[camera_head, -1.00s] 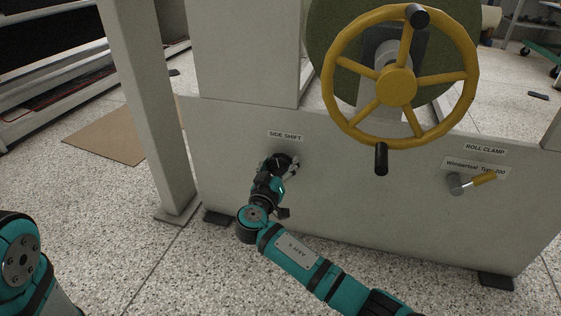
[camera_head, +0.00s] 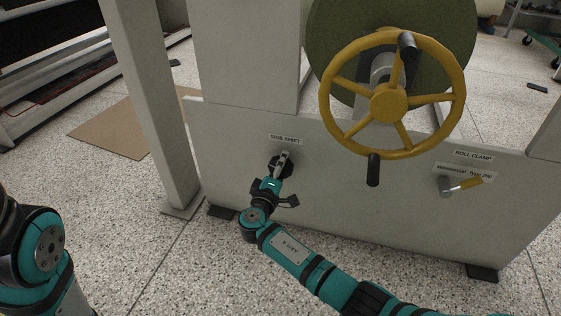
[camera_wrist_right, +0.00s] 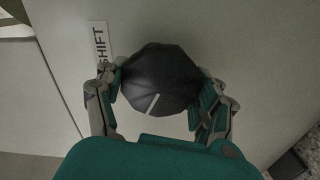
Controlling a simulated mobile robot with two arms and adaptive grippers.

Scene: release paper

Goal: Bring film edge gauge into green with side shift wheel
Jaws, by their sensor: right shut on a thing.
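The side shift wheel is a black faceted knob with a white pointer line, seen between the fingers in the right wrist view (camera_wrist_right: 160,78). It sits on the grey machine panel (camera_head: 340,200) below the SIDE SHIFT label (camera_head: 285,140). My right gripper (camera_head: 281,163) is at the knob, and in the right wrist view its two fingers (camera_wrist_right: 162,92) are shut on the knob's sides. In the head view the gripper largely covers the knob. The film edge gauge is not visible in either view. My left arm shows at the lower left, but its gripper is out of frame.
A large yellow handwheel (camera_head: 390,103) with black handles stands out from the panel, right of the knob. A grey post (camera_head: 150,100) stands left of the panel. Speckled floor lies in front.

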